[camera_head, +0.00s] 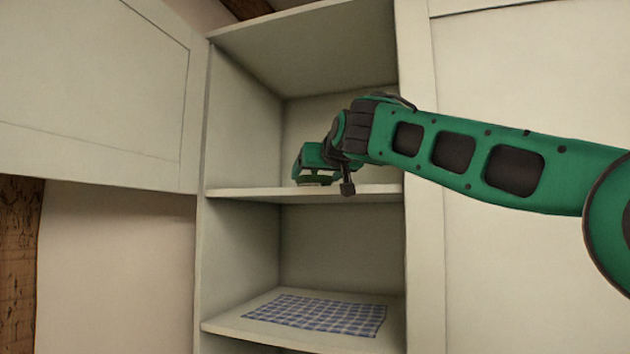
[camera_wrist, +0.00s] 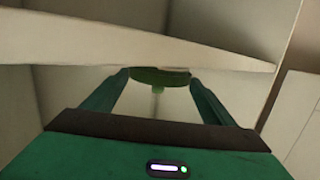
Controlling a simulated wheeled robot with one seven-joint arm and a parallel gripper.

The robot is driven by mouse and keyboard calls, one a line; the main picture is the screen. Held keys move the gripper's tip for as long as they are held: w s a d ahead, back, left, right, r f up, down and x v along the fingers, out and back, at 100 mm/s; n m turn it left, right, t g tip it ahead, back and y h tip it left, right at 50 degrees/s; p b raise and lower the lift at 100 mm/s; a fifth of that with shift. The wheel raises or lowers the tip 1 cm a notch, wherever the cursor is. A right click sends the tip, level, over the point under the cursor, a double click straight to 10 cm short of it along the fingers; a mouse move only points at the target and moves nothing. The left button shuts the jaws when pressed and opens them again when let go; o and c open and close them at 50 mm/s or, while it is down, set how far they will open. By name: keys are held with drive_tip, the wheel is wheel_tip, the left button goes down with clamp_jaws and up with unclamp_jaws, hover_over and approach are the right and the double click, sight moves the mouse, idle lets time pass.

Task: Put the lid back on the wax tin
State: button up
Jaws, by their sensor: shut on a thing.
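My gripper (camera_head: 308,166) reaches into the open cupboard just above the middle shelf. It is shut on a flat, round, dark green thing (camera_head: 315,180), which looks like the lid. In the wrist view the green lid (camera_wrist: 160,77) sits between the fingertips, close to the pale shelf edge. In the head view it is low, close over the shelf board; I cannot tell whether it touches anything below. I cannot make out the wax tin as a separate thing in either view.
The middle shelf (camera_head: 240,193) has a clear front edge. A blue checked cloth (camera_head: 318,314) lies flat on the lower shelf (camera_head: 225,325). The cupboard's side wall (camera_head: 240,130) is left of my gripper. An open door (camera_head: 95,90) stands at the far left.

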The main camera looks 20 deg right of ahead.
drive_tip(key=shift+f, duration=0.1)
drive_tip(key=o, duration=1.1)
drive_tip(key=shift+s, duration=0.1)
drive_tip(key=s+r, duration=0.1)
drive_tip(key=s, duration=0.9)
drive_tip(key=shift+s+a+r, duration=0.15)
drive_tip(key=shift+r, duration=0.1)
